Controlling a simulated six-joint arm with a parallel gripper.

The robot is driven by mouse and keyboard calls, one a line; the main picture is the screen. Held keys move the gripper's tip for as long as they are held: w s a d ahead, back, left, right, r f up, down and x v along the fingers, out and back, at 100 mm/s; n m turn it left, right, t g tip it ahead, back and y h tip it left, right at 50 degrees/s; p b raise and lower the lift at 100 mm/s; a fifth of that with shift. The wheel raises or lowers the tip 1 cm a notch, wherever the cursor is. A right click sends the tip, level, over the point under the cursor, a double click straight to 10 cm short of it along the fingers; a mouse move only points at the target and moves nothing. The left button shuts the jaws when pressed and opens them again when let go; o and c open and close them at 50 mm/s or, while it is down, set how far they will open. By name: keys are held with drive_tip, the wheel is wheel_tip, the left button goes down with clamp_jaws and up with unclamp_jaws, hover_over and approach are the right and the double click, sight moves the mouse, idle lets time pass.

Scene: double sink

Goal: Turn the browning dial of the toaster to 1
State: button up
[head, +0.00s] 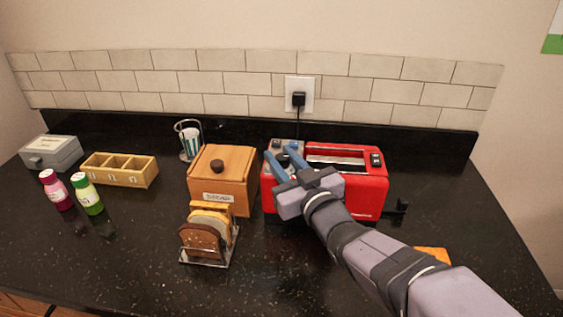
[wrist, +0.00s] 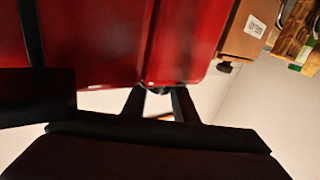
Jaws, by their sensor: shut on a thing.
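The red toaster (head: 374,190) stands on the dark counter, its slots on top. My gripper (head: 280,153) reaches over its front to the left end of the top, by a grey panel (head: 278,143). The fingers point down and away from me there. In the wrist view the red toaster body (wrist: 190,40) fills the upper part. There my gripper's fingertips (wrist: 159,92) close on a small dark piece at the toaster's edge, which I take for the browning dial (wrist: 158,90). Its markings and setting are hidden or too small to read.
A wooden bread box (head: 222,180) stands close to the toaster's left side. A rack with bread slices (head: 208,240) is in front of it. A divided wooden tray (head: 120,170), two bottles (head: 88,195) and a grey box (head: 50,153) are farther left. The front counter is mostly clear.

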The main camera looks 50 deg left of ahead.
sight(285, 162)
drive_tip(key=shift+r, duration=0.1)
idle(0.5)
drive_tip(key=o, duration=1)
drive_tip(key=shift+o, duration=0.2)
drive_tip(key=shift+d, duration=0.15)
drive_tip(key=shift+b+v, duration=0.9)
drive_tip(key=shift+v, duration=2.65)
drive_tip(key=shift+w, duration=0.1)
